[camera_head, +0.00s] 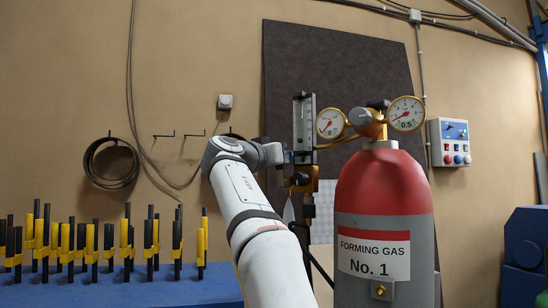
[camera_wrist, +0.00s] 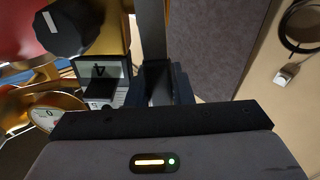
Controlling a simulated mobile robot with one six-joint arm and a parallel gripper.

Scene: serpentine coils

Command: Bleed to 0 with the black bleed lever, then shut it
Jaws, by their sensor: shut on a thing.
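My gripper (camera_head: 286,157) reaches the lower part of a flow meter (camera_head: 304,120) left of the gas cylinder. In the wrist view its dark fingers (camera_wrist: 165,84) are close together at a dark piece beside the brass body. This appears to be the black bleed lever, mostly hidden by the fingers, and its angle cannot be told. Two round gauges, left (camera_head: 331,123) and right (camera_head: 406,114), sit on the brass regulator (camera_head: 369,124). Their needles are too small to read surely. A black knob with a white mark (camera_wrist: 75,25) shows in the wrist view beside a plate marked 4 (camera_wrist: 101,70).
The red and grey cylinder (camera_head: 384,225), labelled FORMING GAS No. 1, stands close to the right of my arm. A blue bench with yellow and black posts (camera_head: 115,285) is at the left. A control box (camera_head: 450,142) hangs on the wall at the right.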

